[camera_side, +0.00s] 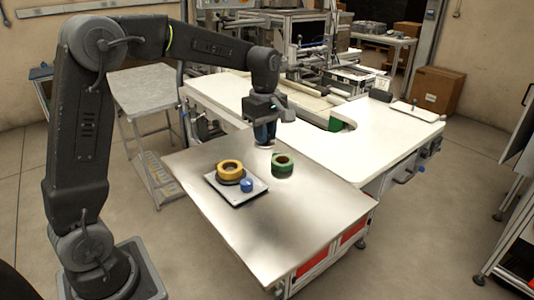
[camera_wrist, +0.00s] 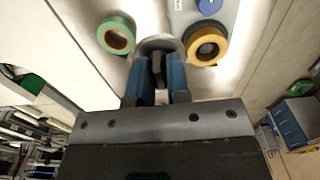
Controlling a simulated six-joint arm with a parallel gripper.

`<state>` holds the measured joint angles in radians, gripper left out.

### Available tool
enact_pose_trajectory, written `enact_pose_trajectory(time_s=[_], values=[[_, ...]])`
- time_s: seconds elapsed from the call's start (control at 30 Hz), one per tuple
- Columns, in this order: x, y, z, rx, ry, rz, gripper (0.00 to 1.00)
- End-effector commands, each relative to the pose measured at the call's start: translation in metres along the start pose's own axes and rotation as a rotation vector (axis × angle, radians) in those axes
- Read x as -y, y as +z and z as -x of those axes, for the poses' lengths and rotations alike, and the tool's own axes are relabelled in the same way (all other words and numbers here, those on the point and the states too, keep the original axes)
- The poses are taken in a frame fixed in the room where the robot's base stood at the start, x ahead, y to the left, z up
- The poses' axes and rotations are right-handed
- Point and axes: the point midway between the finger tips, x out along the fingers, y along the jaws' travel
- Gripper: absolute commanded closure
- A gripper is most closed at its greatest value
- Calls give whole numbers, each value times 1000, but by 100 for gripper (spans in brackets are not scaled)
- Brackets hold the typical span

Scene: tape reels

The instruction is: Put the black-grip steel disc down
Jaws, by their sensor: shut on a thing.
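My gripper (camera_side: 265,133) points down over the back part of the steel table (camera_side: 290,225). In the wrist view its blue fingers (camera_wrist: 158,82) are shut on the black grip (camera_wrist: 157,68) of the steel disc. The shiny rim of the black-grip steel disc (camera_wrist: 160,43) shows beyond the fingertips; the rest is hidden by them. In the side view the disc (camera_side: 266,147) is a small pale sliver under the fingers, close to the table top. I cannot tell whether it touches the table.
A green tape reel (camera_side: 283,166) stands on the table, right of my gripper in the side view. The table's front is clear. A white worktop (camera_side: 350,150) adjoins behind.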

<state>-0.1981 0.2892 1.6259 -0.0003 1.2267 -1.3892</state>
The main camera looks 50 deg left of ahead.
Motion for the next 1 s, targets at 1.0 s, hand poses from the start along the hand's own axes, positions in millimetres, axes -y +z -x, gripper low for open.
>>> enact_pose_trajectory(time_s=[1.0], values=[[108,-97,7,2,-3,-25,100]])
